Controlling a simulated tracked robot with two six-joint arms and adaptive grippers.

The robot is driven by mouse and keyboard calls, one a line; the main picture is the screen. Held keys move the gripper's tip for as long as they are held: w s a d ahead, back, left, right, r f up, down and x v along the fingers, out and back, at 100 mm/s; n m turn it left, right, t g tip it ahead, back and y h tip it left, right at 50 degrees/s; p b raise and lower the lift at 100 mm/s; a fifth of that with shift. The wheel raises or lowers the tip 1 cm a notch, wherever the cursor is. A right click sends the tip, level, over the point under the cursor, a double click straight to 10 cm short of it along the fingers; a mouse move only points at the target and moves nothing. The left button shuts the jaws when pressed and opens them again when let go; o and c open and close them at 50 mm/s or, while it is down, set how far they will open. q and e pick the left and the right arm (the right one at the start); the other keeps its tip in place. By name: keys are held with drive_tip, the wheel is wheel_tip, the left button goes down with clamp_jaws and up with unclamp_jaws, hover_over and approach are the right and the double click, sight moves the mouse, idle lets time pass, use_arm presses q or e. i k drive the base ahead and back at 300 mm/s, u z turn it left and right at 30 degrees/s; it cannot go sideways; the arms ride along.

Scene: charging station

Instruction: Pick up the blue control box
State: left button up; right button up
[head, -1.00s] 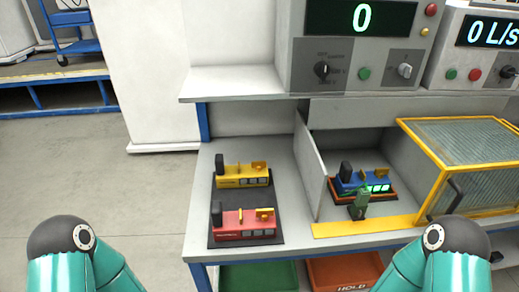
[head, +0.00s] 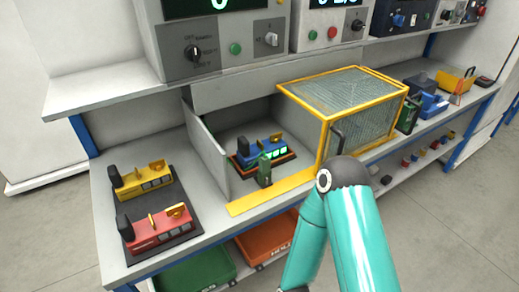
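The blue control box (head: 262,147) sits upright in the open bay of the workbench, on an orange-edged base (head: 240,172). It has a black block at its left end, green lit squares on its front and a yellow part on top. A green upright piece (head: 264,172) stands just in front and hides part of its front. My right arm is in view, right of the bay and nearer to me, but its gripper is out of frame. My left gripper is also out of frame. No gripper is seen at the box.
A yellow-framed clear guard (head: 345,105) stands right of the bay; a grey panel (head: 207,150) bounds its left. Yellow (head: 142,182) and red (head: 157,230) boxes lie on a dark mat to the left. A yellow strip (head: 270,193) edges the bay's front. A shelf (head: 100,92) overhangs behind.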

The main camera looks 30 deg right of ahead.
sight(247, 154)
drive_tip(key=z, duration=1.3)
drive_tip(key=i, duration=0.1)
drive_tip(key=u, duration=2.8)
drive_tip(key=k, duration=1.25)
drive_tip(key=z, duration=0.9)
drive_tip(key=i, duration=1)
